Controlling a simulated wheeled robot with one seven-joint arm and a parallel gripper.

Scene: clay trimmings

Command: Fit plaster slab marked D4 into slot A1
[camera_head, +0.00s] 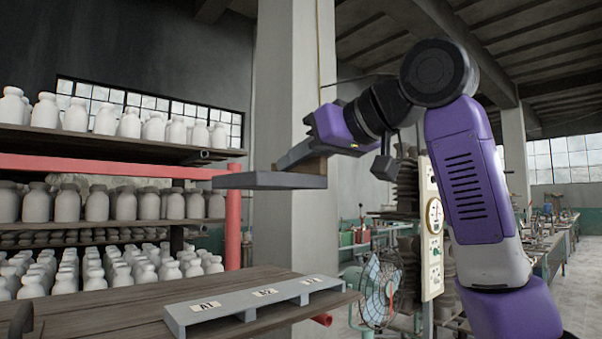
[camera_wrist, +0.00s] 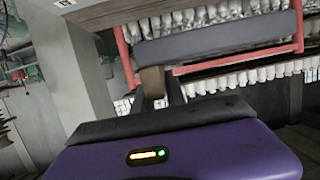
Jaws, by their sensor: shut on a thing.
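A flat grey slab (camera_head: 268,180) is held in the air by my gripper (camera_head: 305,160), above and behind the slotted rack. The slab lies roughly level. A brown block (camera_head: 313,166) shows between it and my gripper, and my jaws are shut there. In the wrist view the slab (camera_wrist: 215,40) spans the upper part, with the brown block (camera_wrist: 152,80) below it. No D4 mark is readable. The grey rack (camera_head: 255,308) sits on a wooden table, with labels A1 (camera_head: 208,305), A2 (camera_head: 265,292) and a third, seemingly A3 (camera_head: 312,281). The slot insides are hidden.
The wooden table (camera_head: 130,310) has bare boards left of and behind the rack. Shelves of white jars (camera_head: 120,205) with a red frame (camera_head: 232,225) stand behind left. A pale pillar (camera_head: 290,100) rises behind the slab. A fan (camera_head: 380,290) stands to the right.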

